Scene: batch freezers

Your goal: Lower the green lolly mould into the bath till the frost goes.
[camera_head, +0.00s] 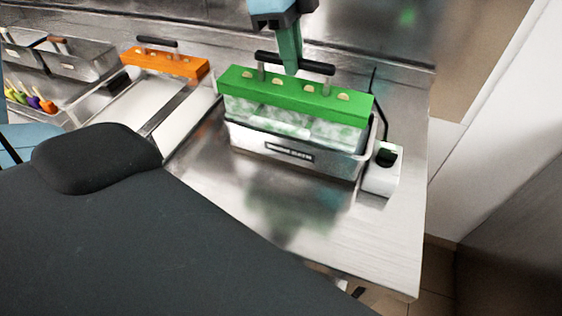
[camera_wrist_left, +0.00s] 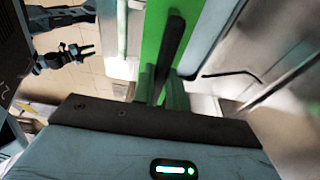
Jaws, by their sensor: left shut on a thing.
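The green lolly mould (camera_head: 300,97) has a bright green top with several pale sticks and a black bar handle (camera_head: 318,68) on posts. Its lower body is patched with white frost above the rim of the steel bath (camera_head: 240,139). The bottom of the mould is hidden behind the bath's front wall. My left gripper (camera_head: 290,66) comes down from above and is shut on the handle. In the left wrist view the dark handle (camera_wrist_left: 172,45) runs between its fingers (camera_wrist_left: 160,88), over the green top (camera_wrist_left: 152,38).
A white box (camera_head: 382,172) with a dark cord stands against the bath's right end. An orange mould (camera_head: 165,63) sits at the left, with steel containers (camera_head: 85,60) and coloured lollies (camera_head: 30,100) beyond. The counter is clear in front. A dark gripper (camera_wrist_left: 65,56) shows in the left wrist view.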

